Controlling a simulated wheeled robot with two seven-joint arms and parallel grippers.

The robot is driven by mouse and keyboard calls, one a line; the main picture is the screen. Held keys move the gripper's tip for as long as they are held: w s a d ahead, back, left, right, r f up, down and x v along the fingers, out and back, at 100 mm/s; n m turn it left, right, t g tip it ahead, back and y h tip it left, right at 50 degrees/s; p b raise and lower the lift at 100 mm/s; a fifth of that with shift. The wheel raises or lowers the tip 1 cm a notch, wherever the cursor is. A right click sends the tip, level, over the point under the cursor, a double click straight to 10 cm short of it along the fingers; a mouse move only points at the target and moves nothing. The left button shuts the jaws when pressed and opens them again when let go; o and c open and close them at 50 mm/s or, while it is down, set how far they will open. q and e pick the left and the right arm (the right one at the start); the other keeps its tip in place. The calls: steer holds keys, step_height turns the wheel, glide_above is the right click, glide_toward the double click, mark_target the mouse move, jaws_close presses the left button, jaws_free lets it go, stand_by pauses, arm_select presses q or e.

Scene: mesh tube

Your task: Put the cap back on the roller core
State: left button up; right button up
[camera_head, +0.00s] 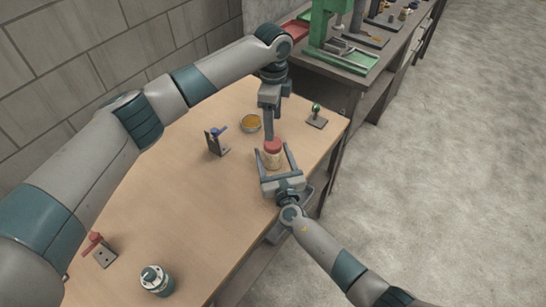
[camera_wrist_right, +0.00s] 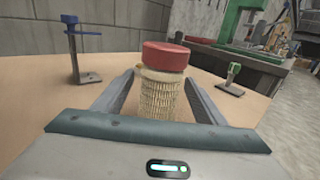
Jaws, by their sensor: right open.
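The roller core (camera_head: 273,160) is a beige mesh tube standing upright on the table. It also shows in the right wrist view (camera_wrist_right: 162,95). The red cap (camera_head: 272,146) sits on its top end; in the right wrist view the cap (camera_wrist_right: 166,57) looks roughly level, and I cannot tell how firmly it is seated. My right gripper (camera_head: 275,150) is open, with one finger on each side of the tube. My left gripper (camera_head: 268,134) points down close to the cap in the head view; its finger gap is not clear, and it is not in the right wrist view.
A blue-handled clamp (camera_head: 216,142) stands left of the tube. A round dish (camera_head: 251,123) and a green-knobbed fixture (camera_head: 316,116) lie behind. A red-handled clamp (camera_head: 97,247) and a teal-white canister (camera_head: 156,280) are at the near left. The wooden table (camera_head: 190,205) is clear between.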

jaws_close()
arm_select(q)
steer(key=n, duration=0.4)
steer(key=shift+n, duration=0.4)
steer(key=n, duration=0.5)
steer(key=shift+n, duration=0.4)
steer(key=n, duration=0.8)
steer(key=shift+n, duration=0.4)
steer(key=n, duration=0.7)
steer(key=shift+n, duration=0.3)
